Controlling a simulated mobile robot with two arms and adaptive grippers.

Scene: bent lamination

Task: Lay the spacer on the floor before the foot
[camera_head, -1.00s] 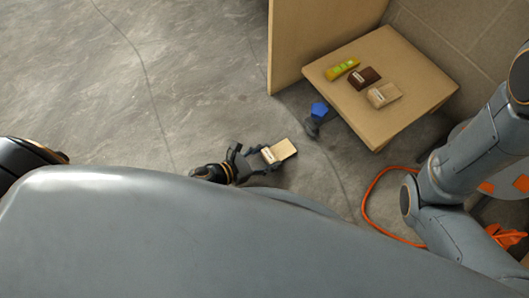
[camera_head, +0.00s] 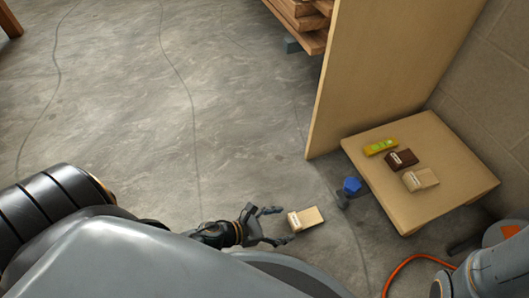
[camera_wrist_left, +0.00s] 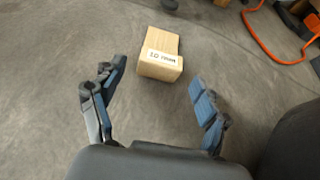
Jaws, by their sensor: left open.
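A pale wooden wedge-shaped spacer (camera_head: 307,218) with a white label lies on the floor. It also shows in the left wrist view (camera_wrist_left: 160,66), where the label looks like "10 mm". My left gripper (camera_head: 277,226) is open, with its fingers spread just short of the spacer; in the left wrist view (camera_wrist_left: 158,76) the spacer lies beyond the fingertips, clear of both. A dark grey foot with a blue hexagonal top (camera_head: 351,187) stands up and right of the spacer, by the low table. My right gripper is out of view.
A low wooden table (camera_head: 455,180) holds a yellow-green level (camera_head: 380,147), a dark brown block (camera_head: 402,160) and a tan block (camera_head: 421,180). A tall wooden panel (camera_head: 375,80) stands behind it. An orange cable (camera_head: 402,268) lies lower right. Floor at left is clear.

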